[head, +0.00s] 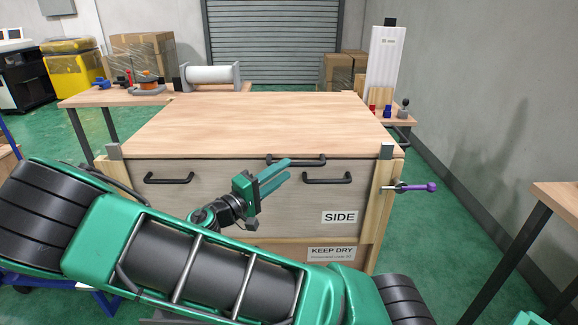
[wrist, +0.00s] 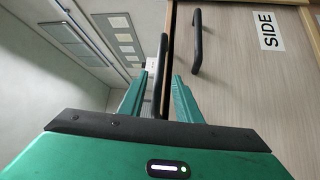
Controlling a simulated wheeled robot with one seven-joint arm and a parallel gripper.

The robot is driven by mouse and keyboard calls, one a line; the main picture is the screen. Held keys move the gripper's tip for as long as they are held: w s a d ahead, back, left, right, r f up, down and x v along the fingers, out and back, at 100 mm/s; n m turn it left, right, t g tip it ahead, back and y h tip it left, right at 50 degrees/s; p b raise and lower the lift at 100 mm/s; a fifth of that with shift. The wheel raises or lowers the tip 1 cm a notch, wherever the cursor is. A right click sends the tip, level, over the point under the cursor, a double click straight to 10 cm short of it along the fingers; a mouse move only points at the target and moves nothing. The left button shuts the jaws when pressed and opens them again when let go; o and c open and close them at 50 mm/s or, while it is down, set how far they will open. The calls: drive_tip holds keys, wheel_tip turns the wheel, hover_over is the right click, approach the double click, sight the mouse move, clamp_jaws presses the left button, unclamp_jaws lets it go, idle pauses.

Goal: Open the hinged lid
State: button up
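The hinged lid (head: 262,120) is a flat light-wood panel lying shut on a large grey-fronted crate (head: 230,195). A black bar handle (head: 312,161) sits at the middle of the lid's front edge. My gripper (head: 287,170) is in front of the crate, just below and left of that handle, with its teal fingers pointing toward it. In the wrist view the fingers of my gripper (wrist: 160,76) are apart, and the lid handle (wrist: 163,50) shows lengthwise in the gap between them. I cannot tell whether either finger touches it.
Two more black handles (head: 327,179) (head: 168,179) are on the crate's front. A purple-handled pin (head: 420,187) sticks out at the crate's right post. A table with tools (head: 103,97) stands behind left, and another table (head: 560,194) is at the right. Green floor is clear between crate and right wall.

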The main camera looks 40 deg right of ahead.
sight(294, 164)
drive_tip(key=shift+x, duration=2.6)
